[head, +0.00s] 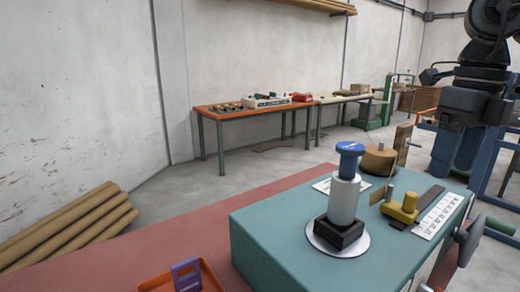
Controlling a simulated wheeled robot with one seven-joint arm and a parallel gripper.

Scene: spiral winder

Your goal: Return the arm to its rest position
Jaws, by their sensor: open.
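My arm comes in at the upper right of the head view, dark grey and bent. My gripper (466,122) hangs at its lower end, pointing down, open with nothing seen between its jaws. It appears above and to the right of the teal machine top (275,236), apart from everything on it.
On the teal top, a white cylinder (344,201) with a blue knob (350,148) stands in a black block (338,234). A yellow part (400,209) and a white scale (439,217) lie to its right. An orange tray (153,284) and cardboard tubes (70,228) are left. Grey floor (175,200) is open behind.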

